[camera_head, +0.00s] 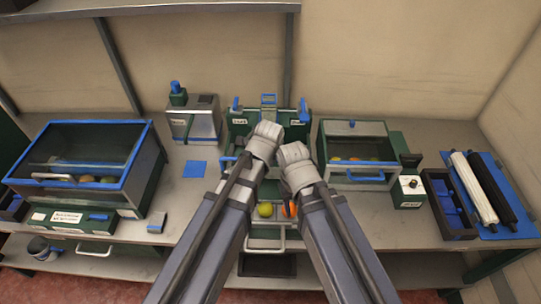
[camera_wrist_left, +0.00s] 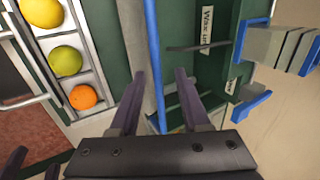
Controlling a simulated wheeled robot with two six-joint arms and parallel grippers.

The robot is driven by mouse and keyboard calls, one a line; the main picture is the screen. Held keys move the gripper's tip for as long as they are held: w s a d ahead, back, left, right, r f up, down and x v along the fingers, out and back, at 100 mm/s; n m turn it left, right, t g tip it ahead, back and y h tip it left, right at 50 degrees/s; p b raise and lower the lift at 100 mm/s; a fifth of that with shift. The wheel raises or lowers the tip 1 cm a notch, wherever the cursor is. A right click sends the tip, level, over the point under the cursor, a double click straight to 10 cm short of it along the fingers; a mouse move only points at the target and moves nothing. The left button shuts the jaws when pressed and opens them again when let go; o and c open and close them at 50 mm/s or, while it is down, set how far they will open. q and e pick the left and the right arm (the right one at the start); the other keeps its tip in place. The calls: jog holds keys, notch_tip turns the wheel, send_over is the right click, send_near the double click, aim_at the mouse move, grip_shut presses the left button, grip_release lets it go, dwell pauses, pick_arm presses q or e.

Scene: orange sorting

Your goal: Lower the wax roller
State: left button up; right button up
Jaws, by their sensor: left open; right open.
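The green wax unit (camera_head: 240,122) stands at the back middle of the bench, with blue handles on top. In the left wrist view its green wall carries a label starting "Wax" (camera_wrist_left: 206,25), and blue handles (camera_wrist_left: 250,105) stick out at right. A long blue bar (camera_wrist_left: 154,60) runs between the fingers of my left gripper (camera_wrist_left: 160,75), which is open; I cannot tell whether they touch it. No roller can be made out inside the unit. My right gripper (camera_head: 290,152) is open, close beside the left one in front of the unit, its fingertips mostly hidden.
A yellow-green fruit (camera_head: 265,210) and an orange one (camera_head: 288,209) lie in a slot tray below my wrists. A glass-lidded bin (camera_head: 85,150) stands left and a fruit box (camera_head: 352,130) right. White and black rollers (camera_head: 473,187) lie at far right.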

pick_arm(q)
notch_tip(320, 180, up, 8)
jog(key=p, duration=0.6)
jog(key=shift+f+p, duration=0.15)
jog(key=shift+p, duration=0.2)
jog(key=shift+s, duration=0.1)
jog(key=s+a+f+n+g, duration=0.3)
jog(key=s+a+n+g, duration=0.2)
jog(key=s+a+n, duration=0.85)
jog(key=s+d+f+y+b, duration=0.1)
jog(key=s+d+f+b, duration=0.3)
jog(key=d+f+b, duration=0.5)
jog(key=shift+d+f+n+g+b, duration=0.3)
jog(key=shift+n+g+b, duration=0.1)
jog(key=shift+b, duration=0.2)
jog(key=shift+o, duration=0.2)
dwell(0.7)
